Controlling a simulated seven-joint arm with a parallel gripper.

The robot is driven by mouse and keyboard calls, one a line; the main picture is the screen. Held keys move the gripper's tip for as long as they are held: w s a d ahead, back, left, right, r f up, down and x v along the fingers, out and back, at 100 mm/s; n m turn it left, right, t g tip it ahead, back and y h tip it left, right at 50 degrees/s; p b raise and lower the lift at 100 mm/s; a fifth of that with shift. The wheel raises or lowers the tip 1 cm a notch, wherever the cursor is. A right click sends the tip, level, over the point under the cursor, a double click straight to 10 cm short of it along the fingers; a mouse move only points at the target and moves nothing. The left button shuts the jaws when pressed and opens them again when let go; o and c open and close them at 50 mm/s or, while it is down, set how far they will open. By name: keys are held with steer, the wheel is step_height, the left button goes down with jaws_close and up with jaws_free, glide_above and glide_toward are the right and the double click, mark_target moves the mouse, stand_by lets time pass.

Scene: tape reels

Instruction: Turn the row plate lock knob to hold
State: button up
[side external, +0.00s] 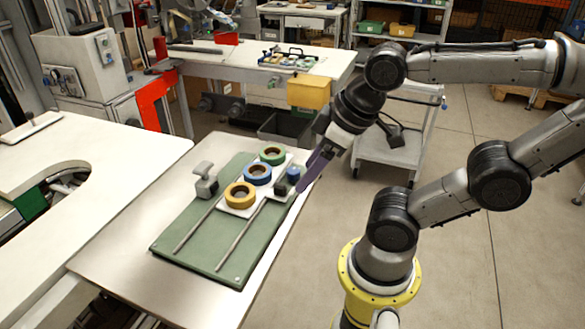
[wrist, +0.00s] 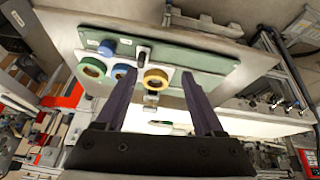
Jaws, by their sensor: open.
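A pale row plate (side external: 236,212) on a green board carries a green reel (side external: 272,155), a blue reel (side external: 257,174) and a yellow reel (side external: 240,195). At the plate's right side are a blue round knob (side external: 293,174) and a black block (side external: 281,188); which is the lock knob, and its setting, I cannot tell. The wrist view also shows the blue knob (wrist: 107,47) and a black upright part (wrist: 143,52). My gripper (side external: 303,187) is open and empty, its purple fingers just right of these parts. The wrist view shows its fingers (wrist: 158,72) spread apart.
The green board (side external: 215,256) has two long rails and lies on a light table (side external: 120,262). A grey clamp-like block (side external: 205,182) stands left of the reels. A white bench (side external: 105,150) is at the left. The board's front part is clear between the rails.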

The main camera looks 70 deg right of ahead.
steer(key=d+r+n+g+h, duration=0.1)
steer(key=d+r+n, duration=0.1)
steer(key=n, duration=0.2)
steer(key=r+n+g+h, duration=0.1)
steer(key=n+g+h, duration=0.2)
steer(key=n+g, duration=0.5)
glide_above(293, 170)
steer(key=w+a, duration=0.2)
steer(key=a, duration=0.3)
steer(key=n+t, duration=0.2)
steer(key=x, duration=1.2)
steer(key=shift+s+d+f, duration=0.15)
steer(key=shift+f, duration=0.2)
jaws_close()
